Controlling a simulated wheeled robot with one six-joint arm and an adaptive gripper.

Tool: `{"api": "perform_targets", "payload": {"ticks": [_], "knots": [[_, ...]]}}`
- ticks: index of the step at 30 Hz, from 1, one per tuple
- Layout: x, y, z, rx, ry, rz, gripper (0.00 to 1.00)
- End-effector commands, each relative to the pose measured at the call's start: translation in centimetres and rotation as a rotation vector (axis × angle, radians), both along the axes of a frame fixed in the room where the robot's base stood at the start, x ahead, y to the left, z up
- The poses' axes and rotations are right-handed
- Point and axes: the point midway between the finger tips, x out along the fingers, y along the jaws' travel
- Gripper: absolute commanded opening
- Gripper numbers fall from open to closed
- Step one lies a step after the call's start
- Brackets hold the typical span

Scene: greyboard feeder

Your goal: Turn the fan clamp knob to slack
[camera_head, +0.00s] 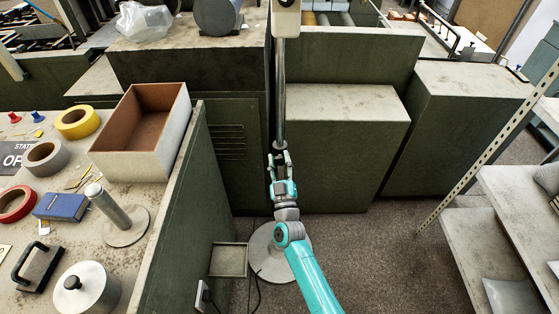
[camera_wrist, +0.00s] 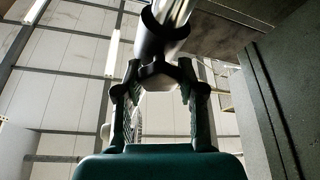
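A floor-standing fan has a metal pole (camera_head: 280,100) that rises in the middle of the head view, with a pale housing (camera_head: 286,20) at its top. A dark clamp collar (camera_head: 279,147) sits low on the pole. In the wrist view the dark collar (camera_wrist: 158,40) is at the top, with a dark lobed knob (camera_wrist: 157,70) below it. My gripper (camera_head: 280,162) is at the collar. Its fingers are spread, one on each side of the knob, as the wrist view shows (camera_wrist: 161,72). Whether the pads touch the knob is unclear.
A workbench (camera_head: 180,225) on the left holds an open box (camera_head: 140,135), tape rolls and tools. Green machine cabinets (camera_head: 335,150) stand behind the pole. A metal shelf (camera_head: 510,230) is on the right. The fan's round base (camera_head: 265,255) is on the floor beside a small tray (camera_head: 229,260).

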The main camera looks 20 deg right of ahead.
Motion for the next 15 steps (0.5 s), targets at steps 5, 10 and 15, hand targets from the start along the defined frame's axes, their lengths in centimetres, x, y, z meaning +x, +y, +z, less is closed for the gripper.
{"api": "perform_targets", "payload": {"ticks": [5,10,15], "knots": [[0.01,0.01,0.01,0.001,0.0,0.0,0.04],[0.02,0.02,0.02,0.021,-0.007,0.001,0.04],[0.04,0.03,0.03,0.089,-0.029,0.001,0.04]]}}
